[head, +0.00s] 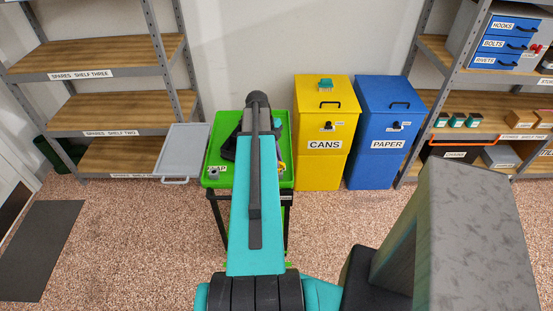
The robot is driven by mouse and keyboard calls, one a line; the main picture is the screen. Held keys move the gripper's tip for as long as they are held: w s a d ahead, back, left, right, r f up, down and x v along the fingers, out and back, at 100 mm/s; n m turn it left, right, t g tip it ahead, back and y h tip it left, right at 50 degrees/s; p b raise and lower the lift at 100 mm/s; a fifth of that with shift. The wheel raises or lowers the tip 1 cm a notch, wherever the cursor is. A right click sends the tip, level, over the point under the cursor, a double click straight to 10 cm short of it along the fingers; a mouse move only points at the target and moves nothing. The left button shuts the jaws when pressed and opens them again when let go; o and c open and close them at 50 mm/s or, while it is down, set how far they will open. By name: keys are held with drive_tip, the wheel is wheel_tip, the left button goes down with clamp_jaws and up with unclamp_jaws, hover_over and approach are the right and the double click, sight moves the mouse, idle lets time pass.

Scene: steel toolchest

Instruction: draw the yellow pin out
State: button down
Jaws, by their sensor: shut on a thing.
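A small yellow piece (282,168) shows on the green-topped cart, just right of my teal arm. It may be part of the yellow pin, but it is too small and too covered to be sure. My arm crosses the middle of the cart and hides much of its top. The fingers of my gripper are hidden behind the arm, so what lies between them does not show. A dark shape (229,149) shows left of the arm; I cannot tell what it is.
The green cart (221,116) has a small grey piece (213,174) at its front left. A yellow CANS bin (325,165) and blue PAPER bin (387,160) stand right. A grey panel (182,150) is left. Shelves (110,51) flank both sides.

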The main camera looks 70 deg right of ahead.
drive_tip(key=shift+f+b, duration=0.35)
drive_tip(key=shift+f, duration=0.3)
drive_tip(key=c, duration=1.7)
unclamp_jaws()
drive_tip(key=shift+c, duration=0.2)
drive_tip(key=shift+r, duration=0.1)
drive_tip(key=b+v, duration=0.2)
drive_tip(key=v, duration=1.1)
drive_tip(key=shift+r+b, duration=0.3)
drive_tip(key=shift+b, duration=0.1)
drive_tip(key=shift+w, duration=0.1)
